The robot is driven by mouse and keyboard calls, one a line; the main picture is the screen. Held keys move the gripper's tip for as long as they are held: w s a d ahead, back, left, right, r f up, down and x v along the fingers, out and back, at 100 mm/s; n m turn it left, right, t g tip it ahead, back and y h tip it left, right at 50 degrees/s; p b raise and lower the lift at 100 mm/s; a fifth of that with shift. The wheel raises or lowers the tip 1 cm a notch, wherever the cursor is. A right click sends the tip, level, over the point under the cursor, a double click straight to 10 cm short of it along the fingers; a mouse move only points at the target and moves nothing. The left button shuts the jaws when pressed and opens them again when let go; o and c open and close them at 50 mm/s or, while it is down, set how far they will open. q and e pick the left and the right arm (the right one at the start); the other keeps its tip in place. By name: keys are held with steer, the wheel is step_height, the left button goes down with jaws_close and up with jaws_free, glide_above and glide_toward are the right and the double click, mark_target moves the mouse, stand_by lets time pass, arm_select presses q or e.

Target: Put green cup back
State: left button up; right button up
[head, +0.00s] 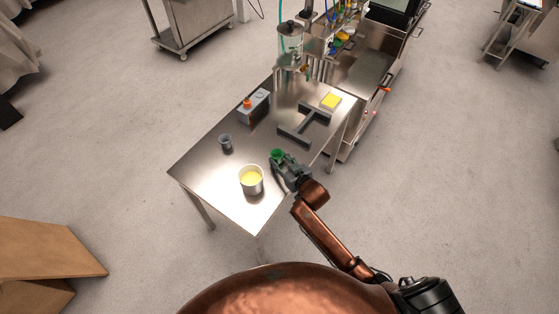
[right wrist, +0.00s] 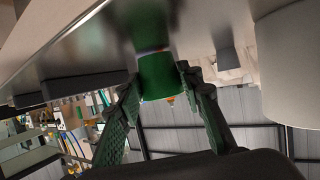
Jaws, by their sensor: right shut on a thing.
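The green cup (head: 276,154) is at the right side of the steel table, between the fingers of my right gripper (head: 281,161). In the right wrist view the green cup (right wrist: 158,76) sits between the two green finger pads, and my right gripper (right wrist: 162,92) is shut on it. The cup is close to the tabletop and its reflection shows there; I cannot tell if it touches. My left gripper is not in view.
Machines stand behind.

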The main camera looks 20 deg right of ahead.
steer(key=shift+f, duration=0.1)
steer(key=o, duration=1.3)
steer(key=shift+f, duration=0.1)
steer(key=shift+r, duration=0.25)
steer(key=p+v, duration=0.3)
steer(key=v, duration=0.9)
steer(key=shift+f, duration=0.15)
